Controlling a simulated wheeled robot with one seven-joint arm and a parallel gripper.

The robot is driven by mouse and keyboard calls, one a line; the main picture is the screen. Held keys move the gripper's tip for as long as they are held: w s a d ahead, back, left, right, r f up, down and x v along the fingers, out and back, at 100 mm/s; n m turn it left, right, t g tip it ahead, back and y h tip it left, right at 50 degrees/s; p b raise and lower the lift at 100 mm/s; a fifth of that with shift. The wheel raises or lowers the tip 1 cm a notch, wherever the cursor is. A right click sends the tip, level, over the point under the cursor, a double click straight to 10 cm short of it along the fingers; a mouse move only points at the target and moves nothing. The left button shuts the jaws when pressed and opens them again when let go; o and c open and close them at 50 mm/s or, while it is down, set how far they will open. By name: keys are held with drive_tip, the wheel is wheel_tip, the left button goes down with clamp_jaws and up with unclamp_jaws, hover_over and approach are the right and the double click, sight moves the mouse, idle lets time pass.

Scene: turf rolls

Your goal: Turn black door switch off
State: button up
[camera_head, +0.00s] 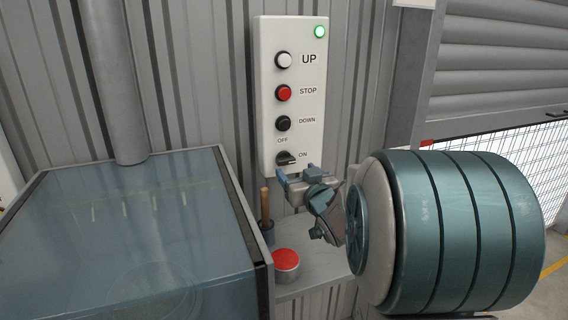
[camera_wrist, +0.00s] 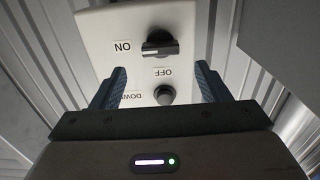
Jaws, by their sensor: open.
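The black door switch (camera_head: 287,158) is a rotary knob at the bottom of a white control panel (camera_head: 265,60) on the corrugated wall. Its handle bar lies about level, in line with the ON label; OFF is printed above it. The knob also shows in the wrist view (camera_wrist: 160,45), where the panel appears upside down. My gripper (camera_head: 296,172) is open and empty just below and in front of the knob. In the wrist view its fingers (camera_wrist: 158,76) stand apart, with the knob beyond the tips and the black DOWN button (camera_wrist: 164,95) between them. Nothing is held.
White UP (camera_head: 283,60), red STOP (camera_head: 283,93) and black DOWN buttons sit above the knob; a green lamp (camera_head: 319,32) glows. Below are a red button (camera_head: 286,260) and a wooden handle (camera_head: 265,205) in a holder. A glass-topped box (camera_head: 120,235) stands left, a shutter (camera_head: 500,60) right.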

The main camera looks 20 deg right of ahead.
sight(287, 161)
drive_tip(key=w, duration=0.5)
drive_tip(key=shift+w, duration=0.4)
drive_tip(key=c, duration=1)
